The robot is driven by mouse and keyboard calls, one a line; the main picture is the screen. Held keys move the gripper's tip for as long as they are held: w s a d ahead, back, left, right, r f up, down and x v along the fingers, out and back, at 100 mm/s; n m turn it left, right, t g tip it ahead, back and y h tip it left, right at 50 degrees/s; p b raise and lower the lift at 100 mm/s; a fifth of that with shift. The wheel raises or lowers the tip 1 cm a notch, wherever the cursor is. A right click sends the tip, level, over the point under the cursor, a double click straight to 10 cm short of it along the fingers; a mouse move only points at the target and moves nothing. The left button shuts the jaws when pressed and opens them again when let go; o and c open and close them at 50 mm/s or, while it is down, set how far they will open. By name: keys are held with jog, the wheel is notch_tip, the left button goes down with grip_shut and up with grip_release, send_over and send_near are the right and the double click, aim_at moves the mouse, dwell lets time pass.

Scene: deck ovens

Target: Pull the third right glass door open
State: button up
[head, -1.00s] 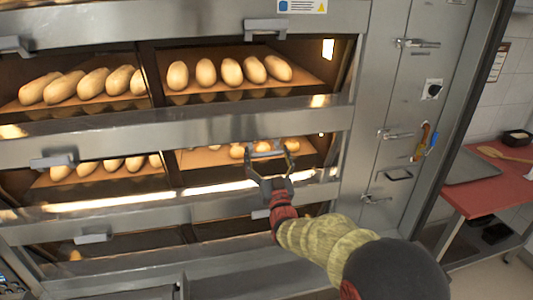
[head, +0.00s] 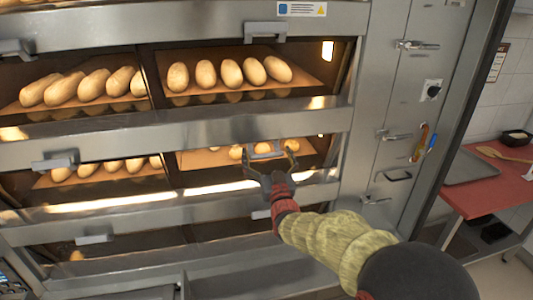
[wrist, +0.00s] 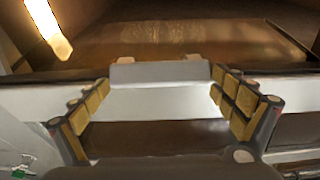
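The right glass door (head: 222,160) in the middle of the three rows seen in the head view is closed or nearly so. Bread shows behind its glass. Whether it is the third door cannot be told, as the oven's top is cut off. Its pale bar handle (head: 264,151) also shows in the wrist view (wrist: 160,72). My gripper (head: 268,157) is at this handle. In the wrist view its open fingers (wrist: 160,90) stand either side of the bar's ends, close to them. Contact cannot be told.
Another right handle (head: 266,31) is above, and a lower one (head: 261,213) is partly behind my gripper. Left door handles (head: 56,160) stick out too. A steel side panel (head: 405,100) with latches and a red-topped table (head: 490,190) are at the right.

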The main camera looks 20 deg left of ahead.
dwell(0.3)
jog(key=v, duration=1.2)
